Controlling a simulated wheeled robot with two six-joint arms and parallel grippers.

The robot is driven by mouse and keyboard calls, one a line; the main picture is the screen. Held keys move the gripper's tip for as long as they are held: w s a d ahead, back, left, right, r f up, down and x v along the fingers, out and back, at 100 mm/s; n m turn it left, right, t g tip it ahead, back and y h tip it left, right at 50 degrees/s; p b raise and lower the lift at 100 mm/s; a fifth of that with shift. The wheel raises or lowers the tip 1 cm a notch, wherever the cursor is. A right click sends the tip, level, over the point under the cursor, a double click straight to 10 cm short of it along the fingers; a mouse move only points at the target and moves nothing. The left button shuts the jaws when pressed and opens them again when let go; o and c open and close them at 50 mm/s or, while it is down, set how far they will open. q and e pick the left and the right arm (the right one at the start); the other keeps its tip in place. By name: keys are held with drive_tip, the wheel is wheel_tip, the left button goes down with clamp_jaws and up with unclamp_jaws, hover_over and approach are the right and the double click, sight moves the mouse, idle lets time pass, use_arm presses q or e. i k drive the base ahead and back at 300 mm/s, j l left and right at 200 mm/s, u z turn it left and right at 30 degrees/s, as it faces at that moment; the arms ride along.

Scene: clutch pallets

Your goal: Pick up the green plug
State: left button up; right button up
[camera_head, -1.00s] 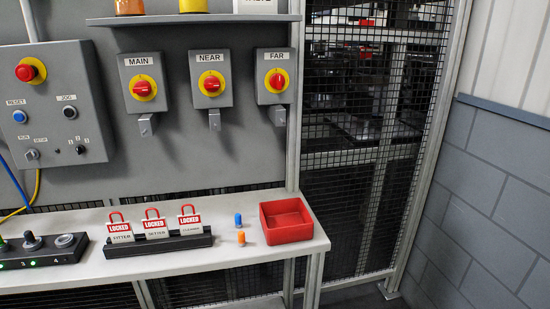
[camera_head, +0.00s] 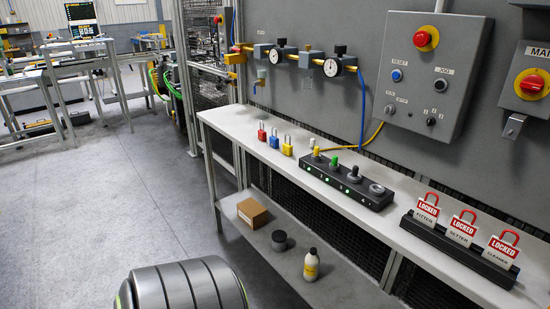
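The green plug (camera_head: 334,161) stands upright in a black block (camera_head: 347,186) on the long pale shelf. A yellow plug (camera_head: 316,152) is to its left and a dark grey knob-like plug (camera_head: 354,173) to its right. A silver ring-shaped piece (camera_head: 376,188) is at the block's right end. Small green lights show on the block's front. Neither of my grippers is in view, and nothing touches the green plug.
Red, blue and yellow padlocks (camera_head: 274,139) stand left of the block. Red LOCKED tags (camera_head: 462,229) stand in a rack to its right. Gauges (camera_head: 332,67) and a control box (camera_head: 424,75) hang behind. A lower shelf holds a cardboard box (camera_head: 252,213) and a bottle (camera_head: 311,265). Floor at left is open.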

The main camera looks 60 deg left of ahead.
sight(335, 159)
drive_tip(key=u, duration=1.6)
drive_tip(key=i+j, duration=0.15)
drive_tip(key=j, duration=0.2)
drive_tip(key=i+j, duration=0.1)
drive_tip(key=j, duration=0.3)
drive_tip(key=i+j, duration=0.15)
drive_tip(key=j, duration=0.2)
drive_tip(key=i+j, duration=0.15)
drive_tip(key=j, duration=0.2)
drive_tip(key=z, duration=0.05)
